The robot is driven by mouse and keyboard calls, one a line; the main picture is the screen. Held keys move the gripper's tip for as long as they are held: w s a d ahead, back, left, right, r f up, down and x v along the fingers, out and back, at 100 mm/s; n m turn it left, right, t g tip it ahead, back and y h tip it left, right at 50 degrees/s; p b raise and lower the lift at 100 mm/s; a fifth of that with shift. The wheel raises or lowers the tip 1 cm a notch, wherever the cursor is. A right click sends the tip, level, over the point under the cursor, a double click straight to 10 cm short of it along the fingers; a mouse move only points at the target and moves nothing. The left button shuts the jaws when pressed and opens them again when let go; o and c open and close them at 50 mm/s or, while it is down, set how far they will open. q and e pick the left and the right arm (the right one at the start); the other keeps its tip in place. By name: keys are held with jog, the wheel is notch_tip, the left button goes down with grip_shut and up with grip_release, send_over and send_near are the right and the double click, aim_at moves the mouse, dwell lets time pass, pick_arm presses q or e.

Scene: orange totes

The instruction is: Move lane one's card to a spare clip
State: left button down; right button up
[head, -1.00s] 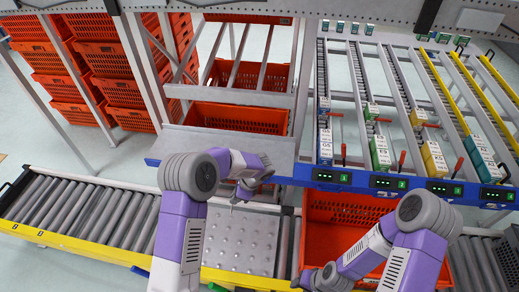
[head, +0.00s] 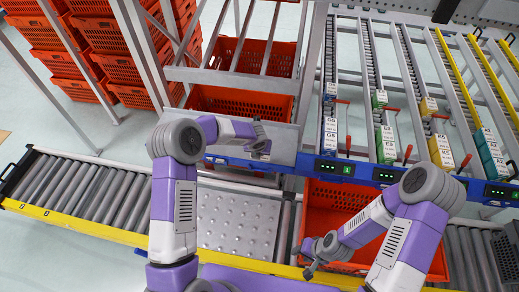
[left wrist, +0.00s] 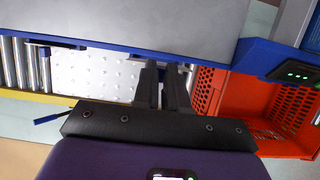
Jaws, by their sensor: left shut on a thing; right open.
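My left gripper (head: 262,142) is over the grey plate beside lane one, just left of its display (head: 333,168). In the left wrist view its two dark fingers (left wrist: 165,88) are close together at the blue rail edge. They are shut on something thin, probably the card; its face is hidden. I cannot make out which clips are spare. A dark clip-like piece (left wrist: 52,45) hangs on the blue edge in the left wrist view. My right gripper (head: 310,268) is open and empty over the front left of the orange tote (head: 330,205).
Lane one holds blue-and-white boxes (head: 330,130); other lanes hold green, yellow and teal boxes. Red levers stand between lanes. A roller conveyor (head: 85,195) with a yellow front edge runs below, with a studded plate (head: 237,222). Stacked orange totes (head: 85,65) stand at the back left.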

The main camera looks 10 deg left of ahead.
pick_arm(q)
jog(key=shift+f, duration=0.15)
jog(key=shift+f+b, duration=2)
jog(key=shift+f, duration=0.4)
jog(key=shift+f+b, duration=0.9)
jog(key=shift+f, duration=0.6)
jog(key=c, duration=1.1)
grip_release()
